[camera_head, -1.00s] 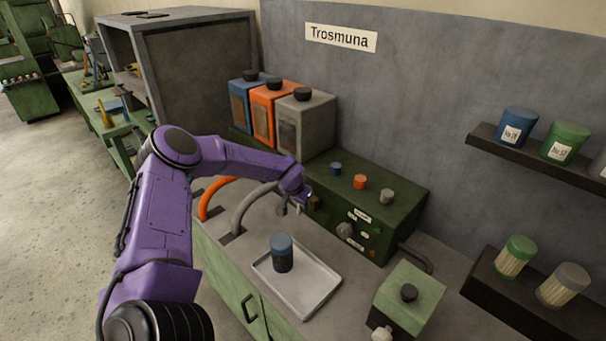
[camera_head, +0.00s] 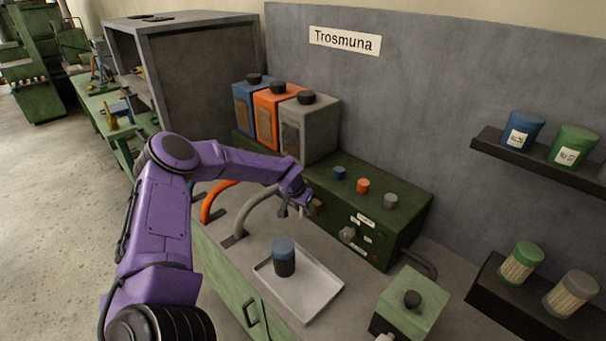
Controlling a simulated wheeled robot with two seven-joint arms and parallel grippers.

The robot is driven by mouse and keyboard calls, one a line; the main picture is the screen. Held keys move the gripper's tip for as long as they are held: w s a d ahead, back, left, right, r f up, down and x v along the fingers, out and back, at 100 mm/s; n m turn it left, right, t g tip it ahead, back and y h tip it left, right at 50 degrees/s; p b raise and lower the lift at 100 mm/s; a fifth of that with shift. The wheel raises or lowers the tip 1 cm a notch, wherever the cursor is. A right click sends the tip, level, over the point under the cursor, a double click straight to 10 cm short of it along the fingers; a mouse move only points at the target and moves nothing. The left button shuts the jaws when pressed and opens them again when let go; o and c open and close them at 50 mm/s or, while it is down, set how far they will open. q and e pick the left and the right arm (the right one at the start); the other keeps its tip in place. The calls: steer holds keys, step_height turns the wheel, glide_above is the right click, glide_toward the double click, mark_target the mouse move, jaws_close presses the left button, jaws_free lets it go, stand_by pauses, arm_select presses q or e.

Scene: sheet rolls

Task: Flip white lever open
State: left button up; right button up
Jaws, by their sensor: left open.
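No part is clearly readable as a white lever. A pale, greyish-white knob-like part (camera_head: 347,234) sits on the front of the dark green control box (camera_head: 395,222). Another small white part (camera_head: 384,337) shows at the bottom edge, by the small green box (camera_head: 412,300). My left gripper (camera_head: 300,208) is open at the left end of the control box, close to a small brown part there. Its fingers are small in the picture, and I cannot tell whether they touch anything. My right gripper is not in view.
A blue-topped dark canister (camera_head: 284,257) stands on a light tray (camera_head: 318,290) in front of the control box. Orange (camera_head: 219,196) and grey (camera_head: 250,208) hoses curve beside my left forearm. Blue, orange and grey tanks stand behind. Shelves with jars (camera_head: 566,146) are at right.

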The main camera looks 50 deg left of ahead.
arm_select(q)
steer(key=p+v, duration=0.1)
steer(key=v, duration=0.9)
steer(key=shift+r, duration=0.2)
steer(key=shift+s+d, duration=0.1)
